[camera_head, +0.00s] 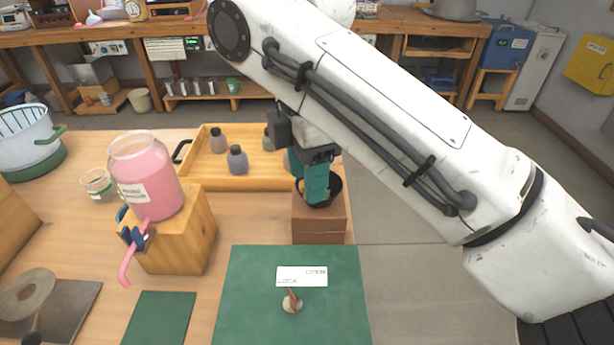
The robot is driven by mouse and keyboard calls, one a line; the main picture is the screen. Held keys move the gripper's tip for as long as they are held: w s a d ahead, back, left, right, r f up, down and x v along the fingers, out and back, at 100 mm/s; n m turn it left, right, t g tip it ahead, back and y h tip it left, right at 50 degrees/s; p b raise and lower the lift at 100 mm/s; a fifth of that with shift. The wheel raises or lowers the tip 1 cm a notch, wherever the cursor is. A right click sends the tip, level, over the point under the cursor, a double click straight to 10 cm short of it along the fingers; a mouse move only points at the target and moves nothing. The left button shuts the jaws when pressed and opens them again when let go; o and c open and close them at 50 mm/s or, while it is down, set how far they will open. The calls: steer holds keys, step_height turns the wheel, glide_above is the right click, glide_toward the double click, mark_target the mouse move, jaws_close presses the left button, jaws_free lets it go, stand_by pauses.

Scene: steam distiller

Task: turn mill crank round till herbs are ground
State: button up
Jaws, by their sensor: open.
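A brown wooden box with a dark round bowl on top, which looks like the mill (319,228), stands at the right edge of the table. My gripper (316,200) points down over it, its teal fingers at the bowl. The fingers are open. They and my arm cover the top of the mill, so I cannot make out the crank or any herbs. I cannot tell whether the fingers touch anything.
A wooden tray (208,184) with small bottles lies behind and left of the mill. A pink jar (146,180) with a tap sits on a wooden block (186,240). A green box (245,290) with a lock/open label is in front. Floor lies right of the table.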

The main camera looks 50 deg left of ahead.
steer(key=shift+f, duration=0.25)
jaws_close()
stand_by(0.3)
